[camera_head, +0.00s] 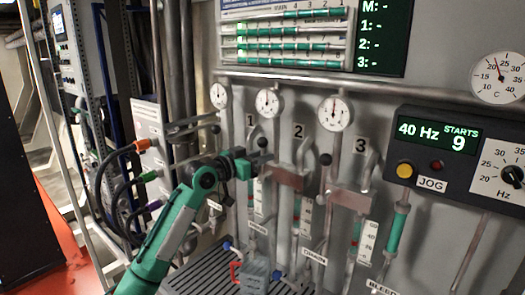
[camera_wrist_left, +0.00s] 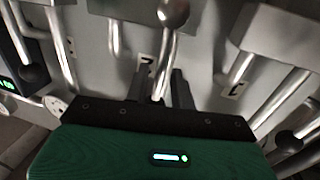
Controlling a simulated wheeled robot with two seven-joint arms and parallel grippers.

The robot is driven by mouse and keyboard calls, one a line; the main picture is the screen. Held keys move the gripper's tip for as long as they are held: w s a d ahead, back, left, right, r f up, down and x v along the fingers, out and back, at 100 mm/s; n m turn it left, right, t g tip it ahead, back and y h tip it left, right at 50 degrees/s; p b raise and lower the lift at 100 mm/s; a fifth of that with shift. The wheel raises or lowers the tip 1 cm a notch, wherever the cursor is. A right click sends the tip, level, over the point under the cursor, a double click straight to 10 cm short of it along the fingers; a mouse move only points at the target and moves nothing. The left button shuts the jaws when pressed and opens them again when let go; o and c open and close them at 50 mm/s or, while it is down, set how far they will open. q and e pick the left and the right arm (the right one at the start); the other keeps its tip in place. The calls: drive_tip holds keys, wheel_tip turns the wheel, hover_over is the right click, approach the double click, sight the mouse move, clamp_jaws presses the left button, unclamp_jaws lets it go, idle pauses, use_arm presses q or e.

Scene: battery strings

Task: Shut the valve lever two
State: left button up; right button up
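The number 2 plate (camera_head: 298,131) is on the grey panel, between the plates for 1 and 3. A black lever ball (camera_head: 262,142) is just left of it, close to my left gripper (camera_head: 262,163). In the left wrist view, a silver lever with a ball end (camera_wrist_left: 173,13) runs down toward the gap between the fingers of my left gripper (camera_wrist_left: 163,84). The fingers are apart, on either side of the rod; contact is not clear. A number plate (camera_wrist_left: 148,66) is behind it. The lever's lower end is hidden by the gripper. My right gripper is not visible.
Other black lever balls (camera_head: 325,159) are nearby, one also low right in the wrist view (camera_wrist_left: 288,142). Gauges (camera_head: 334,114) hang above, and a jog control box (camera_head: 462,160) is at right. A dark grate (camera_head: 205,275) lies below.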

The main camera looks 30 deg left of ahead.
use_arm(q)
drive_tip(key=shift+w+d, duration=0.15)
drive_tip(key=shift+w, duration=0.15)
clamp_jaws()
